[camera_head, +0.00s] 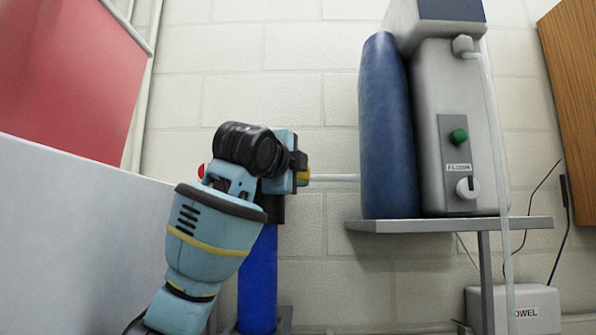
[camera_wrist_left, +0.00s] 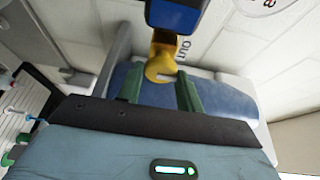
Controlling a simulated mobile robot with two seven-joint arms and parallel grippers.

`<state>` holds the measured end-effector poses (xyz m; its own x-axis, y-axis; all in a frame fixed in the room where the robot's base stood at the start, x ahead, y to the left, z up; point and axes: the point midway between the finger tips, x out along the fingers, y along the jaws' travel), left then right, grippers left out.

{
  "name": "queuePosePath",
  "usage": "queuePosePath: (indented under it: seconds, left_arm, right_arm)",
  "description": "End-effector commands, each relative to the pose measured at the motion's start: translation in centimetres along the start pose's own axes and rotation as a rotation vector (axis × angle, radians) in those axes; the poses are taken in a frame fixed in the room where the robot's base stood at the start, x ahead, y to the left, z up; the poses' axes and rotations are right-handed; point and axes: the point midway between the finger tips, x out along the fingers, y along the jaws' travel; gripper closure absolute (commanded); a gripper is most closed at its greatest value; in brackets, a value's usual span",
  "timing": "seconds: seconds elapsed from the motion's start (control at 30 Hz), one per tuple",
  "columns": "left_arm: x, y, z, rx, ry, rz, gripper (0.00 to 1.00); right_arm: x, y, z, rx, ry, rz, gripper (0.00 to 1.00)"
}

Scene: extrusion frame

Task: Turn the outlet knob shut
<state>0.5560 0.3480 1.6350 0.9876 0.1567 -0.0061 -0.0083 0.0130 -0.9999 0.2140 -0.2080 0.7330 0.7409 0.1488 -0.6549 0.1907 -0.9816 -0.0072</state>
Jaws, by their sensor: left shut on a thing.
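The yellow outlet knob (camera_wrist_left: 161,62) shows in the wrist view under a blue body (camera_wrist_left: 178,12), with a label reading OUT beside it. My left gripper (camera_wrist_left: 158,82) has its two green fingers around the knob and is shut on it. In the head view my left gripper (camera_head: 293,170) is up at the top of a blue cylinder (camera_head: 257,285). A small yellow part (camera_head: 303,177) shows at its right side, but the fingers are mostly hidden behind my wrist. My right gripper is not in view.
A grey device (camera_head: 435,120) with a green knob and a white knob stands on a shelf (camera_head: 515,223) beside a dark blue tank (camera_head: 388,130). A thin tube runs from near my gripper towards the tank. A white panel (camera_head: 70,220) stands at the left.

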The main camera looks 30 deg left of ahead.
Motion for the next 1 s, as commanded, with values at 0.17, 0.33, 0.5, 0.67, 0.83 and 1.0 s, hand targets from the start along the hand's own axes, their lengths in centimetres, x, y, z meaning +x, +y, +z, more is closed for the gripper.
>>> queuePosePath:
  seconds: [0.17, 0.33, 0.5, 0.67, 0.83, 1.0]
  left_arm:
    - [0.0, 0.0, -0.1, 0.001, 0.000, 0.001, 0.46]
    - [0.0, 0.0, 0.0, 0.000, 0.000, 0.000, 0.43]
    - [-0.2, 0.0, 0.0, 0.000, 0.000, -0.001, 0.43]
    - [-1.7, -0.1, 0.0, 0.000, 0.000, -0.003, 0.43]
    - [-4.4, -0.1, 0.0, 0.001, 0.001, -0.004, 0.43]
    - [-6.7, -0.1, 0.0, 0.001, 0.000, -0.003, 0.43]
  right_arm:
    - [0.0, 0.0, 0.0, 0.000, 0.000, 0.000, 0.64]
    - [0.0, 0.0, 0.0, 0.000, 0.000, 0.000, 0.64]
    - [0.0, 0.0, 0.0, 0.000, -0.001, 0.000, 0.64]
    - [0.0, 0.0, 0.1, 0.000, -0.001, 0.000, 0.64]
    - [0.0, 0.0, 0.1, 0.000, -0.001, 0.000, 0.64]
    - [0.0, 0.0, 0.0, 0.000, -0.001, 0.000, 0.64]
